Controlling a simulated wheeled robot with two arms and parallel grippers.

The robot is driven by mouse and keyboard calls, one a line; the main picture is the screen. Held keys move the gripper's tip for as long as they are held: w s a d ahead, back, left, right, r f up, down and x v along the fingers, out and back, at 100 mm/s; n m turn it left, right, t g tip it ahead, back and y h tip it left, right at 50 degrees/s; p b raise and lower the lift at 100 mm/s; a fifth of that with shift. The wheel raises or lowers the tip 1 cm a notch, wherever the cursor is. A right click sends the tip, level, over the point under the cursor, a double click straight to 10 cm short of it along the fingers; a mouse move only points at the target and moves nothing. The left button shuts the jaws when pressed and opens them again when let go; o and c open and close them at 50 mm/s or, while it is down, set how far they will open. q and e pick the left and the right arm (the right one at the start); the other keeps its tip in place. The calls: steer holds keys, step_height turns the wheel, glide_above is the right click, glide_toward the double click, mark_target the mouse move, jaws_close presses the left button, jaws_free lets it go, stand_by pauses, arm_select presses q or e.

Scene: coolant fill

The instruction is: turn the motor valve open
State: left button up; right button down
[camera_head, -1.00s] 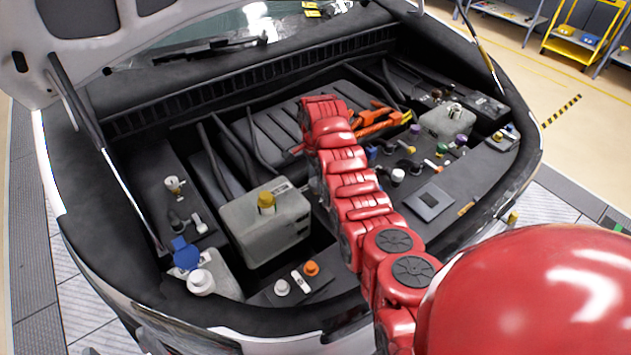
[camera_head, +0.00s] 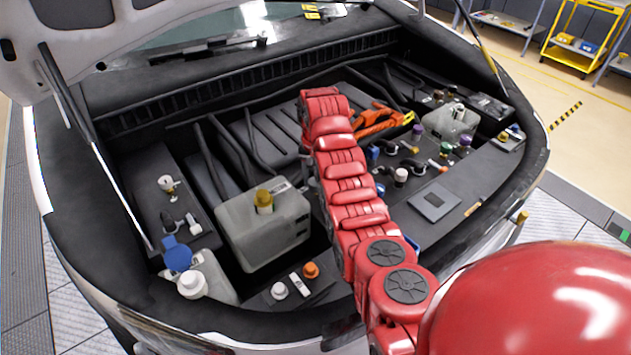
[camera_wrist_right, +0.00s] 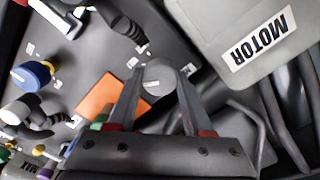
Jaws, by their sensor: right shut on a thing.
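In the right wrist view a round grey knob (camera_wrist_right: 158,76) with a pale line on its face sits between the two fingertips of my right gripper (camera_wrist_right: 161,88). The gripper is shut on this knob, one finger on each side. A grey tank (camera_wrist_right: 205,25) labelled MOTOR (camera_wrist_right: 262,40) stands beside the knob at the upper right. In the head view my red right arm reaches into the engine bay and hides the knob and most of the gripper. My left gripper is not in view.

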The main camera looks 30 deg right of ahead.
steer(key=n, duration=0.6)
steer(key=shift+n, duration=0.3)
stand_by(0.5)
steer(key=shift+c, duration=1.5)
jaws_free()
step_height(320, 180, up, 11)
steer(key=p, duration=1)
step_height(320, 180, up, 5)
glide_above(315, 181)
steer(key=shift+r+p, duration=0.3)
steer(key=shift+r, duration=0.35)
